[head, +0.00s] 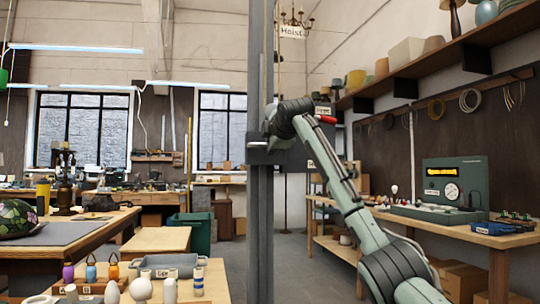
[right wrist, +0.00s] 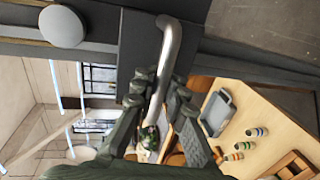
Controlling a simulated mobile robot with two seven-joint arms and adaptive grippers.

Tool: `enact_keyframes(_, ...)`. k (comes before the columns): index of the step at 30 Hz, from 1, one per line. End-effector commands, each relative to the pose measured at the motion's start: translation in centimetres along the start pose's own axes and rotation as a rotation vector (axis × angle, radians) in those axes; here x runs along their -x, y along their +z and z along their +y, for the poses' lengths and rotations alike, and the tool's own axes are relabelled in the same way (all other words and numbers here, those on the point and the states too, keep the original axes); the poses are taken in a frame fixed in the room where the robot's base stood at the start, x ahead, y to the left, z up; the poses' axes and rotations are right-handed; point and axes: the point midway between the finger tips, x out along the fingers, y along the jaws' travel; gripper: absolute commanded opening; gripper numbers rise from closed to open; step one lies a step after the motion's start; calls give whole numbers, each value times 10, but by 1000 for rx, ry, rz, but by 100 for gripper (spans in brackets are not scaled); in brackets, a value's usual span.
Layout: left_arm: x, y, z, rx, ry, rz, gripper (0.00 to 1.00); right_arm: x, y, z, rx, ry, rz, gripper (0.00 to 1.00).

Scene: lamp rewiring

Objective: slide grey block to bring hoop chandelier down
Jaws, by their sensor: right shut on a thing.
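A dark grey post (head: 262,220) stands upright in the middle of the head view. The grey block (head: 260,143) sits on it at about mid-height. In the right wrist view the dark block (right wrist: 138,45) carries a bent metal handle (right wrist: 168,55). My right gripper (right wrist: 160,98) is shut on this handle, its fingers on either side of the bar. In the head view my right arm reaches up to the post, and its fingertips are hard to make out. The hoop chandelier (head: 297,18) hangs high behind the post, near a "Hoist" sign (head: 292,32). My left gripper is not in view.
A workbench (head: 85,240) with a stained-glass shade (head: 17,218) is at left. A small table holds several bottles and a grey tray (head: 165,262). A green bin (head: 190,230) stands behind. At right, a bench (head: 500,238) bears a green test instrument (head: 455,180).

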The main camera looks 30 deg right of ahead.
Motion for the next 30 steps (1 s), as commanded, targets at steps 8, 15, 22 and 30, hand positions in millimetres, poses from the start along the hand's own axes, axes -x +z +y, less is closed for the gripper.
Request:
enact_keyframes(8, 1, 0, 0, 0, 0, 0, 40, 4, 0, 7, -1, 15, 1, 0)
enact_keyframes(15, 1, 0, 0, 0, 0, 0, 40, 3, 0, 7, -1, 14, 1, 34)
enact_keyframes(22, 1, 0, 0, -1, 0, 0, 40, 2, 0, 5, 0, 9, 1, 34)
enact_keyframes(30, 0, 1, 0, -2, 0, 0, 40, 25, 1, 4, 1, 12, 0, 34)
